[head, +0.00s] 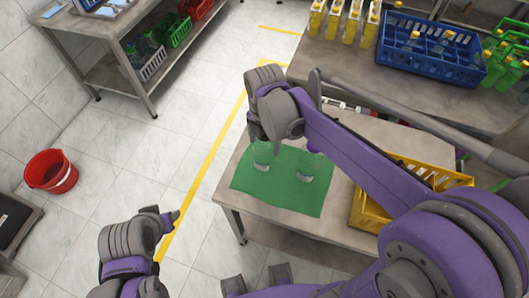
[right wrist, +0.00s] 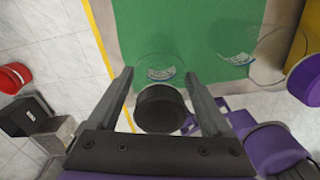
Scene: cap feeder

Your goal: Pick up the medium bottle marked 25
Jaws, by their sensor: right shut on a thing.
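Two clear bottles stand on a green mat (head: 250,185) on the metal table. My right gripper (head: 277,135) is over the left bottle (head: 264,155); the other bottle (head: 306,172) stands just right of it. In the right wrist view, my right gripper's (right wrist: 159,78) fingers lie on either side of the left bottle's dark round top (right wrist: 160,108) and are shut on this bottle. The other bottle shows as a faint outline (right wrist: 265,62) to the right. Bluish-white labels show, but no number is readable. My left arm is at the lower left, and its jaws cannot be made out.
A yellow crate (head: 366,212) stands on the table right of the mat. A blue crate (head: 470,70) with yellow-capped bottles stands on the back table. A red bucket (head: 50,172) is on the floor at left. Floor between bucket and table is clear.

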